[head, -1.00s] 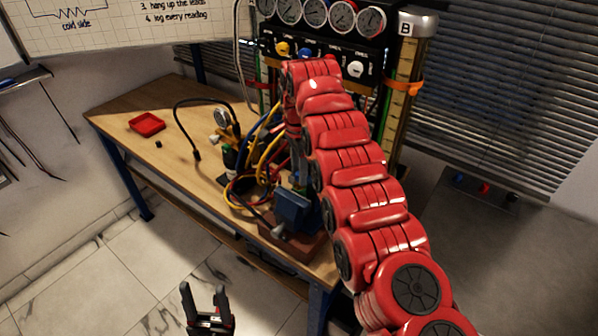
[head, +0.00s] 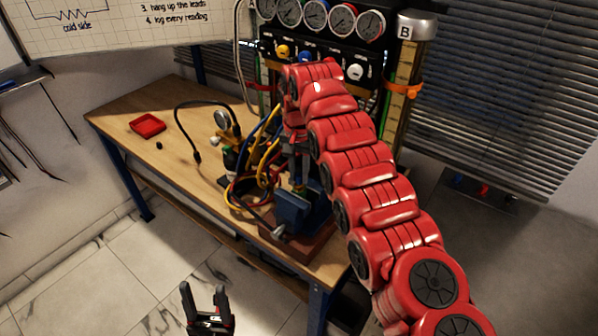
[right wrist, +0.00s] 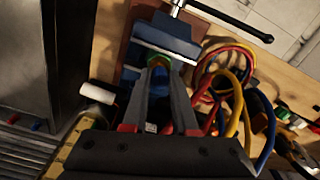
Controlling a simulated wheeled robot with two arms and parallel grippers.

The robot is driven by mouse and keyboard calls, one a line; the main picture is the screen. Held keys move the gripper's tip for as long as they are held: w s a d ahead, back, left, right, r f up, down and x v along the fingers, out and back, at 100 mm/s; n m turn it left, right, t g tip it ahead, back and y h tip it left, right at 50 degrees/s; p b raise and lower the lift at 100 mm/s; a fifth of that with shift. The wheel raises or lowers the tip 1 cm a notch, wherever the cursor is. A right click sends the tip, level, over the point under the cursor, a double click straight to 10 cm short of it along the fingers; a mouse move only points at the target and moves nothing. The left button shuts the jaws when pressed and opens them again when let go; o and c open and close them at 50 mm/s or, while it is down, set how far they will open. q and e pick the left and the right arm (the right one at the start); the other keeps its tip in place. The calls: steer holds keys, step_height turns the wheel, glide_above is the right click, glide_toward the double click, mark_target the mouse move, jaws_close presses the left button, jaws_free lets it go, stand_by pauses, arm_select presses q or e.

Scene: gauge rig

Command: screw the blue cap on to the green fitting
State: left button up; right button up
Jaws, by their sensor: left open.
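The blue vise (head: 293,209) stands on the front corner of the bench and also shows in the right wrist view (right wrist: 168,40). The green fitting (right wrist: 156,61) is at the vise jaws, partly hidden by my fingers. My right gripper (right wrist: 160,75) points down at the fitting, with its fingers close together on the blue cap (right wrist: 159,77). The cap is at the fitting's end; I cannot tell how far it is threaded. In the head view my right gripper (head: 299,172) is just above the vise. My left gripper (head: 204,291) is open and empty, over the floor before the bench.
Red, yellow and blue hoses (head: 248,180) crowd the left side of the vise. A gauge panel (head: 318,42) stands behind, with a column marked B (head: 402,85) at its right. A red tray (head: 147,125) lies on the bench's clear left part.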

jaws_close()
steer(key=shift+f+m+b, duration=0.1)
steer(key=shift+m+b, duration=0.25)
steer(key=shift+m, duration=0.85)
steer(key=shift+o, duration=2.2)
jaws_free()
steer(key=shift+o, duration=0.3)
steer(key=o, duration=0.5)
